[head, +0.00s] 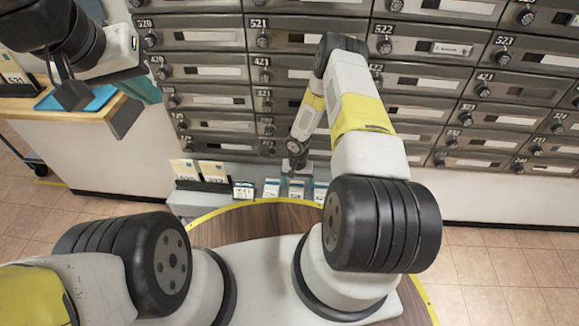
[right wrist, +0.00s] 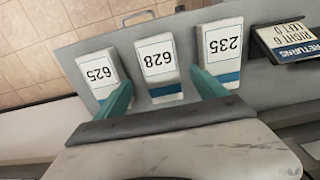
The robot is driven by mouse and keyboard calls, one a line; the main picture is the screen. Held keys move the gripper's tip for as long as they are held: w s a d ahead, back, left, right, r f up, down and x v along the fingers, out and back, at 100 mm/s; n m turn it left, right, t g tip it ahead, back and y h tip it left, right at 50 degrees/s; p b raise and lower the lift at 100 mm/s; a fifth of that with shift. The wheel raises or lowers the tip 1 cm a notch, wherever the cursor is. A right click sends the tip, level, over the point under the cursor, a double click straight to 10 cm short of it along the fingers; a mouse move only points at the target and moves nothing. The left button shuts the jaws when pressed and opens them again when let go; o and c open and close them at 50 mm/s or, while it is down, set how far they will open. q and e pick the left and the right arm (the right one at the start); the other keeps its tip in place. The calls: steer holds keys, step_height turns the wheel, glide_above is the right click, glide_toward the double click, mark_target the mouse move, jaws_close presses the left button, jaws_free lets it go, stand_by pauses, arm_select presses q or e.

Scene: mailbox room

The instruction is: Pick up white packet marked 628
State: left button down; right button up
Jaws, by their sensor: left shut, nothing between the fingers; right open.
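The white packet marked 628 (right wrist: 157,60), with a blue band, is the middle of three packets on a grey tray in the right wrist view. It shows small and partly hidden in the head view (head: 296,189). My right gripper (right wrist: 163,90) is open, its teal fingers on either side of the packet's near part in the picture; I cannot tell whether they touch it. In the head view the right wrist (head: 297,155) hangs just above the packets. My left gripper (head: 146,90) is shut and empty at the upper left, by the counter.
Cream envelopes (head: 200,171) stand left of the sign in the head view.

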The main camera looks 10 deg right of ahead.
mark_target(296, 191)
step_height(296, 191, down, 5)
steer(key=shift+w+a, duration=0.1)
steer(key=c, duration=1.6)
steer(key=shift+r, duration=0.15)
